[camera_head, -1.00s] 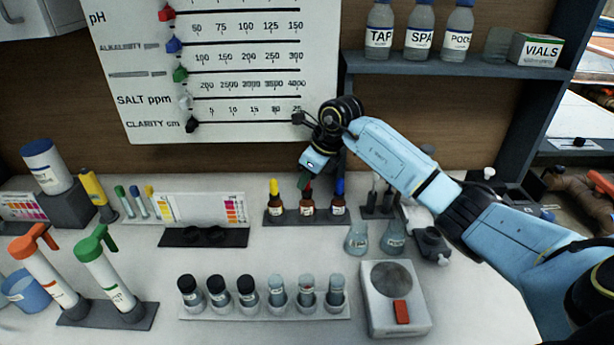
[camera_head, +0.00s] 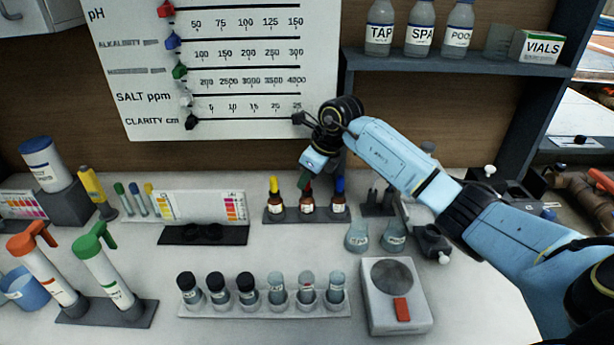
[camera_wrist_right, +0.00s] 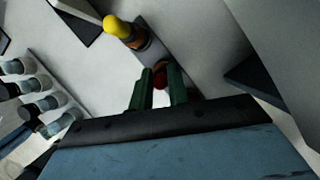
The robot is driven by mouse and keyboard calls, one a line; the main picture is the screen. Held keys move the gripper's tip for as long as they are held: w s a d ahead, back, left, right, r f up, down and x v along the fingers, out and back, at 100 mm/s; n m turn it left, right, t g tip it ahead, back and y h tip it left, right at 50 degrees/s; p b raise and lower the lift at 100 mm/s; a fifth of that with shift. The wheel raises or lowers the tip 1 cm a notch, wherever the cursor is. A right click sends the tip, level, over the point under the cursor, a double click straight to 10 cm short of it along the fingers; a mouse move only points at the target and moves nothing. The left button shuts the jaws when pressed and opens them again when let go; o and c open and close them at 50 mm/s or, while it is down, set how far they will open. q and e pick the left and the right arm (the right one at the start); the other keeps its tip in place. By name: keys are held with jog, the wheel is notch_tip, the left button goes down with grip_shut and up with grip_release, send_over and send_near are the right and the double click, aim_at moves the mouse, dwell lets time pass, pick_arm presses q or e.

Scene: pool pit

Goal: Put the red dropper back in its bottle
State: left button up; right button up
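The red dropper (camera_wrist_right: 160,77) shows as a small dark-red bulb between the two green fingertips of my right gripper (camera_wrist_right: 160,85) in the wrist view. The fingers look closed on its sides. In the head view my right gripper (camera_head: 304,183) points down right above the middle brown bottle (camera_head: 307,205) of the dropper rack (camera_head: 285,218). The fingers hide the bulb there, and I cannot tell how deep the dropper sits in the bottle. The bottles beside it carry a yellow dropper (camera_head: 274,184) and a blue dropper (camera_head: 340,187). My left gripper is out of view.
Two small flasks (camera_head: 357,238) and a scale (camera_head: 384,320) stand in front at the right. A rack of several vials (camera_head: 262,310) is at the front. A wall chart (camera_head: 220,70) and a bottle shelf (camera_head: 440,68) are behind. Bare table lies between the racks.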

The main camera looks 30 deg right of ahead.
jog(key=shift+f, duration=0.25)
jog(key=o, duration=0.7)
jog(key=shift+c, duration=0.2)
jog(key=shift+r, duration=0.1)
jog(key=shift+r+p, duration=2.4)
jog(key=shift+r, duration=1.1)
jog(key=shift+f, duration=0.1)
